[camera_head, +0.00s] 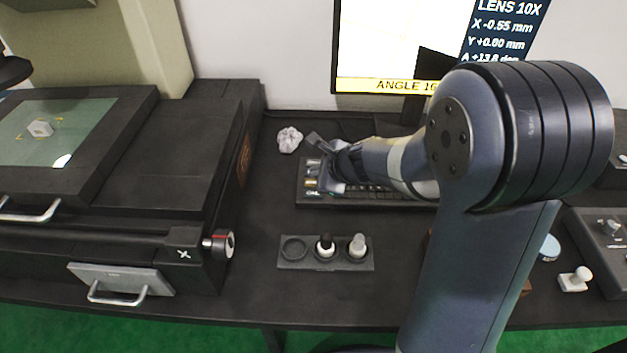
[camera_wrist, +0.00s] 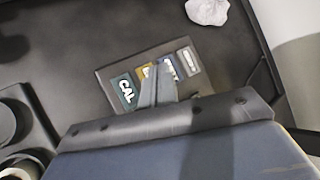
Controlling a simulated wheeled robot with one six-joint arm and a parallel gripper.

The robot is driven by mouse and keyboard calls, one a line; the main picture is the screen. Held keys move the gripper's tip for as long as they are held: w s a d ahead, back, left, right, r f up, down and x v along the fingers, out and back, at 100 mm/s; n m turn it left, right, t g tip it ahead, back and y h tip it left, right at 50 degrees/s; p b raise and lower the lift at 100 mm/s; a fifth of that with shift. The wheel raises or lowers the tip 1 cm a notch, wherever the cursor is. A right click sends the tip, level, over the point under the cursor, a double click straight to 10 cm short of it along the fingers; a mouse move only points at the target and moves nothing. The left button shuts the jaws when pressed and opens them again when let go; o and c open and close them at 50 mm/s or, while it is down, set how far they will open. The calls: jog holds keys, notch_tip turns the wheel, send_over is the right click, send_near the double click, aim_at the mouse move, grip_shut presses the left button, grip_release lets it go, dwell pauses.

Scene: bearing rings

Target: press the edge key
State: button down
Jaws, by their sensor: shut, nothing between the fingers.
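A dark key panel (camera_head: 345,203) lies on the bench below the monitor. Several coloured keys (camera_head: 312,183) sit at its left end. In the wrist view, a dark teal key reads "CAL" (camera_wrist: 126,90). A yellow key (camera_wrist: 145,72), a blue key (camera_wrist: 171,68) and a grey key (camera_wrist: 188,61) stand in a row beside it. The labels of the yellow and blue keys are partly hidden by my fingers, so I cannot tell which is the edge key. My gripper (camera_wrist: 157,77) is shut and empty over the middle of this row. Contact with a key cannot be told.
A tray (camera_head: 284,264) with round pegs stands in front of the panel. A crumpled white paper ball (camera_head: 289,140) lies behind left. A large dark machine (camera_head: 190,185) with a knob (camera_head: 220,243) fills the left. The monitor (camera_head: 395,45) stands behind. Bare bench lies between tray and panel.

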jog(key=shift+r+p, duration=1.95)
jog(key=shift+r, duration=0.45)
jog(key=shift+f, duration=0.1)
